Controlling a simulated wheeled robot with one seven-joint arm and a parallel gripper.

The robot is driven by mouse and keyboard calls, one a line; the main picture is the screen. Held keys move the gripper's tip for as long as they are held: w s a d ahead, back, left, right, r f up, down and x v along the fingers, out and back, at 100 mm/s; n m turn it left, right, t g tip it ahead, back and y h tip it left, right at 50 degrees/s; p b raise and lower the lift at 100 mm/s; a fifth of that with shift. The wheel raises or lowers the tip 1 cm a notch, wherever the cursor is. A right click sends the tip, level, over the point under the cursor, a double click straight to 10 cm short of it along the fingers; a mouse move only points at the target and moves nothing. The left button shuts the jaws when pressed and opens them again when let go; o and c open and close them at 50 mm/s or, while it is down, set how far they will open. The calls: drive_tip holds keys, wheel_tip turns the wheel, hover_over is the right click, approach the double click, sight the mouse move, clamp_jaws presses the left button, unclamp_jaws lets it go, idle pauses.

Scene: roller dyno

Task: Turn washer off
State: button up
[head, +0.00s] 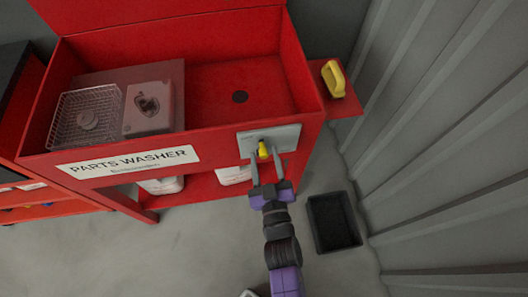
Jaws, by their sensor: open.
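The red parts washer (215,155) stands ahead with its tub open, and a white "PARTS WASHER" label is on its front. A grey plate (285,132) is on the right end of the front, with a yellow knob or lever (264,149) on it. My gripper (267,164) is open in front of the plate, with one finger on each side of the yellow part. I cannot tell whether the fingers touch it. The lower part of the yellow piece shows between the fingers.
In the tub lie a wire basket (66,125) and a light block-like part (148,118). A yellow-handled item (333,78) rests on the right side shelf. A black tray (334,222) lies on the floor at right, near the corrugated wall (440,120). White containers (232,175) stand underneath.

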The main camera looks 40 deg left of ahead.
drive_tip(key=v, duration=0.6)
idle(0.5)
drive_tip(key=s+d+r+m+t+h, duration=0.25)
drive_tip(key=d+r, duration=0.25)
drive_tip(key=d, duration=0.6)
drive_tip(key=s+d+r+m+t+h, duration=0.25)
drive_tip(key=d+r, duration=0.25)
drive_tip(key=d, duration=0.5)
drive_tip(key=s+d+r+m+g+h, duration=0.1)
drive_tip(key=s+d+r+m+h, duration=0.1)
drive_tip(key=s+d, duration=0.4)
drive_tip(key=s+d+r+m+g+h, duration=0.1)
drive_tip(key=s+d+r+m+h, duration=0.2)
drive_tip(key=d, duration=0.7)
drive_tip(key=s+m+h, duration=0.2)
drive_tip(key=s+h, duration=0.1)
drive_tip(key=s, duration=0.1)
drive_tip(key=shift+h, duration=0.3)
